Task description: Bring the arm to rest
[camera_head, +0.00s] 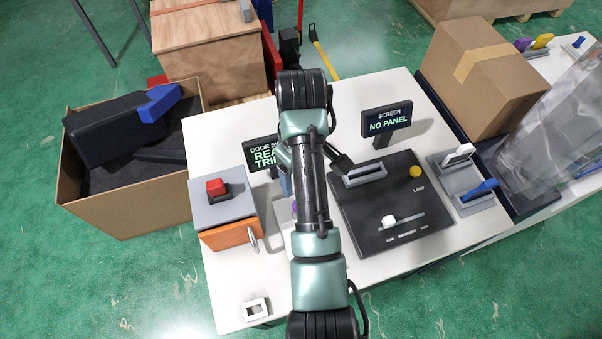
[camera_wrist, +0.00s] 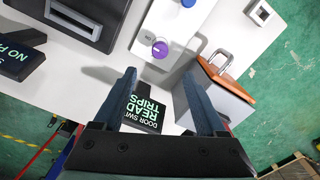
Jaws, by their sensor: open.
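My arm (camera_head: 312,190) reaches up over the white worktable (camera_head: 405,90) in the head view, folded at a high elbow. My gripper (camera_wrist: 160,74) shows in the wrist view with its two dark fingers apart and nothing between them. It hangs above the table near the door-switch sign (camera_wrist: 143,112), which reads partly "READ TRIPS" below the fingers. A purple knob (camera_wrist: 160,48) on a pale plate lies just beyond the fingertips. In the head view the arm hides most of the gripper and part of that sign (camera_head: 264,155).
An orange-and-grey box with a red button (camera_head: 216,187) stands left of the arm. A black panel (camera_head: 375,215) and "NO PANEL" screen (camera_head: 387,121) are right. Cardboard boxes stand at left (camera_head: 130,205) and right (camera_head: 485,85). The table's front is mostly clear.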

